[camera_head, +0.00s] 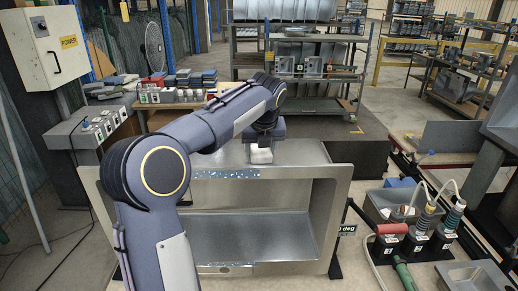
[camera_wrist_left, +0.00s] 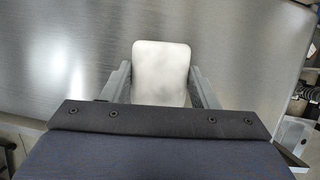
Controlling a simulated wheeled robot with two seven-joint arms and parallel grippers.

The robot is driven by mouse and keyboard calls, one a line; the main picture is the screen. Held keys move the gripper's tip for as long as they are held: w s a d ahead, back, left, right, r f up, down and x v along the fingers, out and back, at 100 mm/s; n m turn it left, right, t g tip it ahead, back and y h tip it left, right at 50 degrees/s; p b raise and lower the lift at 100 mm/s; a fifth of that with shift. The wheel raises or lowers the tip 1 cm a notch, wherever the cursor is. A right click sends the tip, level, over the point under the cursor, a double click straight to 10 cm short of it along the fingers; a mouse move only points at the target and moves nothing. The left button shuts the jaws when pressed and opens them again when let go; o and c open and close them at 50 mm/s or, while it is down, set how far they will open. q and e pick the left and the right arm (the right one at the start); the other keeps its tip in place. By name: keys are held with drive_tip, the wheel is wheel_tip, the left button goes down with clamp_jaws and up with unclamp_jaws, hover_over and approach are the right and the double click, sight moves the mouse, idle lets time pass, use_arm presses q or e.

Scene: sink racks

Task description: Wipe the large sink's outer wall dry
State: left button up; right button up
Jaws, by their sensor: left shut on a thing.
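The large sink (camera_head: 320,245) stands on its side in the middle of the head view, its open basin facing me. Its grey outer wall (camera_head: 306,152) lies on top as a flat metal surface. Blue-white wet specks (camera_head: 215,174) show along its front upper edge. My left gripper (camera_head: 261,145) points down over this wall, shut on a white block-like wiping pad (camera_head: 261,155). In the left wrist view the white pad (camera_wrist_left: 160,72) sits between the two fingers against the brushed metal wall (camera_wrist_left: 60,60). Whether it presses on the metal is hard to tell. My right gripper is not in view.
A tray with bottles and tools (camera_head: 415,225) stands at the right. A power cabinet (camera_head: 45,48) and a bench with small boxes (camera_head: 180,95) are at the left. A rack with sinks (camera_head: 300,65) stands behind. The wall's right part is clear.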

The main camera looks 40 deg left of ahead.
use_arm(q)
drive_tip(key=shift+r, duration=2.95)
drive_tip(key=shift+r, duration=0.1)
drive_tip(key=shift+r, duration=1.4)
